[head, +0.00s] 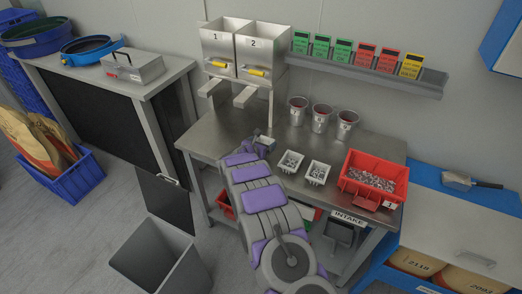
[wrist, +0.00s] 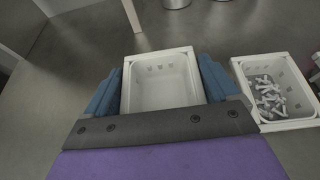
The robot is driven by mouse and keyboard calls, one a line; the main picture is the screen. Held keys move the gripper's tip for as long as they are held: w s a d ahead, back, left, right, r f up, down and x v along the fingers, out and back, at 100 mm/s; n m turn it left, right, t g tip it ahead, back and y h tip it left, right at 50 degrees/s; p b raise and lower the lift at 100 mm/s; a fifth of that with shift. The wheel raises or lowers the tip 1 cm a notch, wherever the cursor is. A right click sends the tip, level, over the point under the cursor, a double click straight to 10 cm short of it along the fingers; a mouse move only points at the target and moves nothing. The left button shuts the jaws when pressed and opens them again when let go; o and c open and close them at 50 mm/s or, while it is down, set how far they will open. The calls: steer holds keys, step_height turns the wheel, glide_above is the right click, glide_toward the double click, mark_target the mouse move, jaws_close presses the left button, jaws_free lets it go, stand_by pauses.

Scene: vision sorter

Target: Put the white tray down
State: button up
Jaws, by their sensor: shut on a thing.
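My gripper (wrist: 161,82) is shut on a white tray (wrist: 160,99), with one blue finger against each side wall. The held tray looks empty and level in the wrist view. The steel worktop lies beyond and around it; I cannot tell whether its base touches the worktop. In the head view my gripper (head: 263,144) is over the worktop below the two dispensers, and my arm hides most of the held tray.
Two white trays of metal parts (head: 290,163) (head: 318,173) stand just right of my gripper; the nearer one shows at right in the wrist view (wrist: 277,127). A red bin (head: 374,180) is farther right. Metal cups (head: 321,119) stand behind. Dispensers (head: 243,50) overhang at the back left.

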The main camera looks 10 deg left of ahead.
steer(key=f, duration=0.2)
steer(key=a+f+b, duration=0.1)
steer(key=f, duration=0.1)
steer(key=shift+s+a, duration=0.1)
steer(key=shift+a, duration=0.35)
steer(key=o, duration=1.5)
steer(key=shift+o, duration=0.6)
steer(key=shift+d, duration=0.25)
steer(key=shift+d+r, duration=0.2)
steer(key=shift+d, duration=0.25)
steer(key=shift+s+a, duration=0.1)
steer(key=shift+a, duration=0.05)
steer(key=p+v, duration=0.1)
steer(key=v, duration=1)
steer(key=shift+a+r, duration=0.1)
steer(key=shift+s+a, duration=0.25)
steer(key=shift+a, duration=0.15)
steer(key=shift+r, duration=0.1)
